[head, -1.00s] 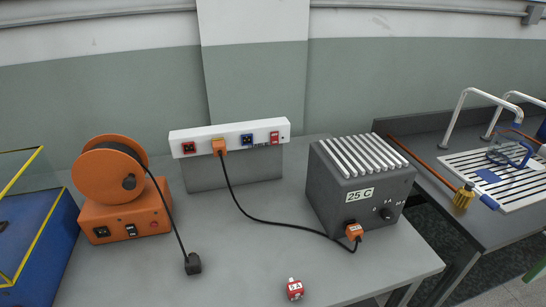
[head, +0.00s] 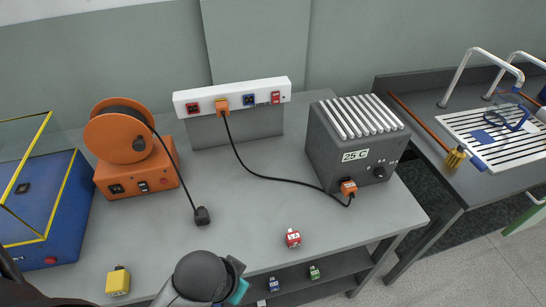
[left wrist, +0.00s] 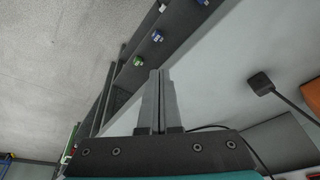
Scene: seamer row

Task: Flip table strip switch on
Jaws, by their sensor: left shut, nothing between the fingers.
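The white table strip (head: 233,97) stands on a grey upright at the back of the table. It has a red socket, a blue socket and an orange plug (head: 222,105) in it. Its red rocker switch (head: 276,97) is at the right end; which way it is tipped is too small to tell. My left arm's wrist shows at the bottom of the head view, in front of and well below the strip. My left gripper (left wrist: 160,76) is shut and empty in the left wrist view, with the strip not clearly visible there. My right gripper is not in view.
An orange cable reel (head: 137,178) stands left, its black plug (head: 202,215) loose on the table. A grey heater box (head: 352,155) stands right, joined to the strip by a black cable. A red block (head: 292,238) and yellow block (head: 118,281) lie near the front edge.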

